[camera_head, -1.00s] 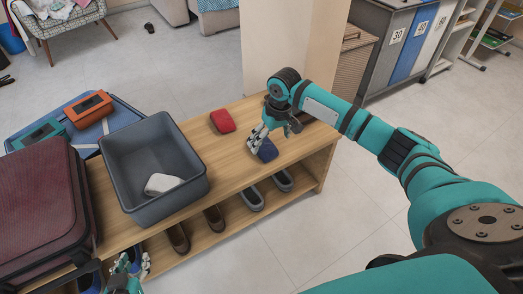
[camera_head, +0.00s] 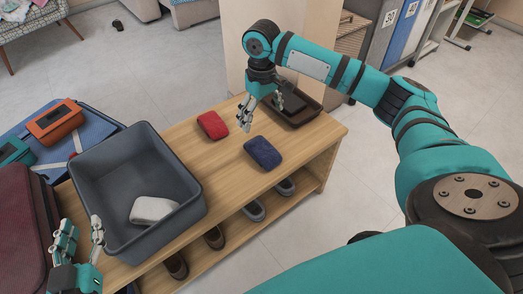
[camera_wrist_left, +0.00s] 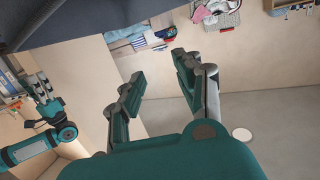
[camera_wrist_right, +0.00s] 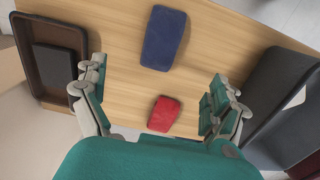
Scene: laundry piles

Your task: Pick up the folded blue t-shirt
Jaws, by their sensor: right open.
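The folded blue t-shirt (camera_head: 262,153) lies on the wooden bench top, right of a folded red cloth (camera_head: 212,125). It also shows in the right wrist view (camera_wrist_right: 163,38), beyond the fingertips, with the red cloth (camera_wrist_right: 164,113) nearer. My right gripper (camera_head: 245,119) is open and empty above the bench, behind the blue t-shirt and touching neither cloth. In the right wrist view its fingers (camera_wrist_right: 152,88) are spread wide. My left gripper (camera_head: 82,240) is open and empty beside the grey bin's front left side; its fingers are apart in the left wrist view (camera_wrist_left: 157,68).
A grey bin (camera_head: 195,190) with a folded white cloth (camera_head: 153,210) stands on the bench's left. A brown tray (camera_head: 312,112) with a dark item sits at the right end. Shoes (camera_head: 253,210) are on the shelf below. Suitcases (camera_head: 22,235) stand at left.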

